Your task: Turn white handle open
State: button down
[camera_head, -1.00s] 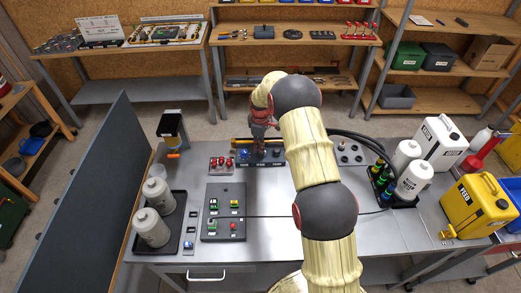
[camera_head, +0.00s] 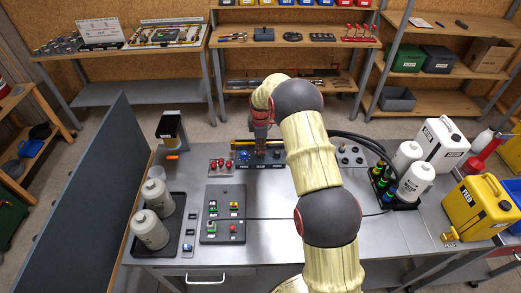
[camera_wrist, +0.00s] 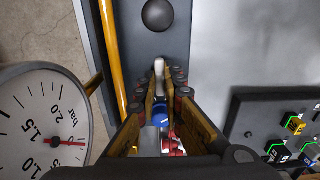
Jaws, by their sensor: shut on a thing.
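The white handle (camera_wrist: 159,68) shows in the wrist view as a small pale lever between the tips of my gripper's fingers (camera_wrist: 161,82). The fingers are closed in on it from both sides; its lower part is hidden by them. In the head view my gripper (camera_head: 260,147) points down at the dark panel (camera_head: 282,165) at the back of the steel bench, and covers the handle there. A blue knob (camera_wrist: 161,118) stands on the panel, below the handle in the wrist view.
A round dark knob (camera_wrist: 158,14) sits beyond the handle. A yellow pipe (camera_wrist: 112,40) and a bar gauge (camera_wrist: 42,118) are on the left. A button box (camera_head: 223,213), white bottles (camera_head: 150,230) and a yellow can (camera_head: 478,208) stand on the bench. Its middle is clear.

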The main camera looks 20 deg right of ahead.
jog(key=shift+r, duration=0.1)
jog(key=c, duration=1.9)
grip_release()
notch_tip(320, 180, up, 12)
jog(key=shift+f, duration=0.1)
